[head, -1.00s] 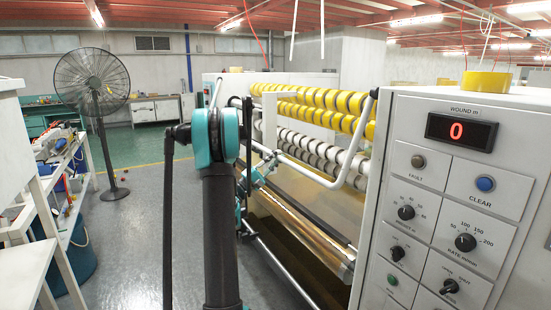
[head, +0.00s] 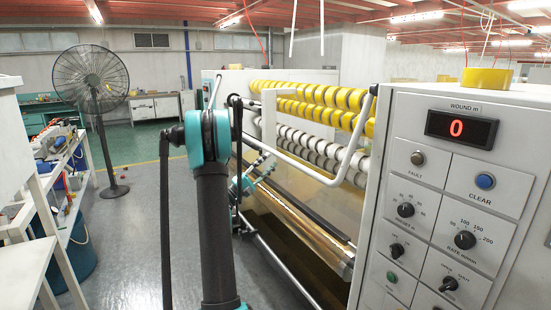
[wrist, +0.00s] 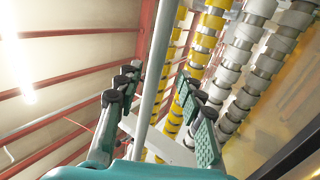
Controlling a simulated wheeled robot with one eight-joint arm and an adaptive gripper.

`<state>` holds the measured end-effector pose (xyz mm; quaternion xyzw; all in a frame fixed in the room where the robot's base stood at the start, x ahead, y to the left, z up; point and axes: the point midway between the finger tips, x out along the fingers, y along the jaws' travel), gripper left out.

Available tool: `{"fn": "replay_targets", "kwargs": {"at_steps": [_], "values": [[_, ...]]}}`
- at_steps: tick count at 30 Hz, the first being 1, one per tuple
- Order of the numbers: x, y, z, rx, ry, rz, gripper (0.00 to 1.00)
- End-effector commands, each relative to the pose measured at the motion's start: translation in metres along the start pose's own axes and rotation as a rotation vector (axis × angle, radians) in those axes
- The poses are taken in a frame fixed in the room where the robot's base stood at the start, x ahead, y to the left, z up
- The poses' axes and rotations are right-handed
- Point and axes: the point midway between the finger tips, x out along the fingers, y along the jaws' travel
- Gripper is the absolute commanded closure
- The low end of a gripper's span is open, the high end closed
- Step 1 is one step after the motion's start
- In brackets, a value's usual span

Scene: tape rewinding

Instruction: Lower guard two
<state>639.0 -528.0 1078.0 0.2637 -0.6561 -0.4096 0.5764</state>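A pale grey tubular guard bar (head: 300,168) runs raised across the front of the tape rollers on the machine, with a bent arm at its right end. I see no label telling which guard is number two. My gripper (head: 262,168) is small and partly hidden behind my teal and black arm in the head view, close to the bar's left part. In the wrist view my gripper (wrist: 155,88) has its two teal, black-tipped fingers spread apart. A grey bar (wrist: 158,75) passes between them in the picture, with gaps on both sides. Contact with it does not show.
Yellow tape rolls (head: 315,95) and white cores (head: 312,145) sit in rows behind the bar. The control panel (head: 455,200) with a red 0 display stands at right. A lower rail (head: 275,258) crosses the front. A fan (head: 92,80) and shelf (head: 62,190) stand left; grey floor lies between.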

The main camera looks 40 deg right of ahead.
Motion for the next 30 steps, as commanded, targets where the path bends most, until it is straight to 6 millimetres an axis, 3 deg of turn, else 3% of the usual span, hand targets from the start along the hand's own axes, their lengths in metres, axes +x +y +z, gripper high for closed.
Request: {"fn": "replay_targets", "kwargs": {"at_steps": [6, 12, 30], "values": [[-0.043, -0.001, -0.001, 0.002, 0.001, -0.001, 0.62], [-0.063, -0.001, 0.0, 0.0, 0.0, -0.001, 0.62], [-0.067, -0.001, 0.0, -0.001, -0.001, -0.001, 0.62]]}}
